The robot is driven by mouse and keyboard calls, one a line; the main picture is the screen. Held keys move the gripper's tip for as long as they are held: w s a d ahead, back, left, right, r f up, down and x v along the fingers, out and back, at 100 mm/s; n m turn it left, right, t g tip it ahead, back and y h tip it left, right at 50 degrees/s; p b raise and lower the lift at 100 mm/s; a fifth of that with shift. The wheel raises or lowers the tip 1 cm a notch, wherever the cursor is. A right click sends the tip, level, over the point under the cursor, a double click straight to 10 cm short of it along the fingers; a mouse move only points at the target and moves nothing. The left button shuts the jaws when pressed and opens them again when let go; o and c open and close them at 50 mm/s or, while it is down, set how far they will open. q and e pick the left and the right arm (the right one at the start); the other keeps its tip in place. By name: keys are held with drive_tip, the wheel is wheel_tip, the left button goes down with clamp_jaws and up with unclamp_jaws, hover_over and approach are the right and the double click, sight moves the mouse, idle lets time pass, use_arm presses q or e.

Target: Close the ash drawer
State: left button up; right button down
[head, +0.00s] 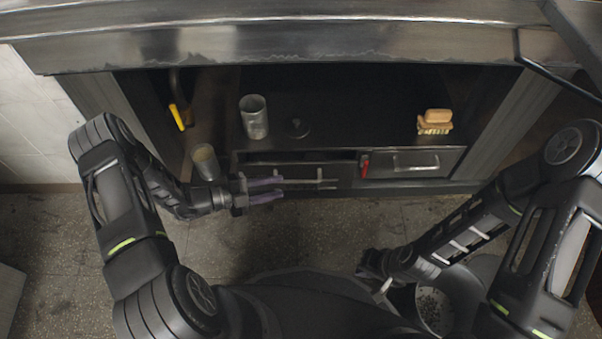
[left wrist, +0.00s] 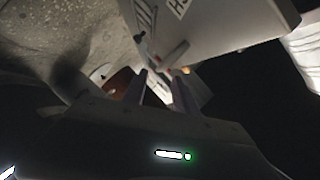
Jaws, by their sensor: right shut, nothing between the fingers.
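Two drawers sit under the dark shelf in the head view. The left drawer (head: 325,171) has a dark gap along its top and looks a little pulled out; a bar handle (head: 318,181) runs across its front. The right drawer (head: 432,160) looks flush. No readable label shows which is the ash drawer. My left gripper (head: 282,188) is open, its purple fingers apart at the left end of the left drawer's handle. I cannot tell whether they touch it. The fingers also show apart in the left wrist view (left wrist: 165,85). My right gripper (head: 370,270) is shut and empty, low and away from the drawers.
Another cup (head: 206,162) and a yellow-handled tool (head: 178,117) are at the left. A red item (head: 364,166) is between the drawers. A bucket (head: 434,310) is near my right arm.

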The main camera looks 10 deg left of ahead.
sight(293, 183)
use_arm(q)
drive_tip(key=shift+w, duration=0.1)
drive_tip(key=shift+r, duration=0.1)
drive_tip(key=b+x, duration=0.2)
drive_tip(key=x, duration=0.5)
drive_tip(key=shift+w+d, duration=0.15)
drive_tip(key=shift+d, duration=0.15)
drive_tip(key=shift+c, duration=0.3)
clamp_jaws()
idle(1.0)
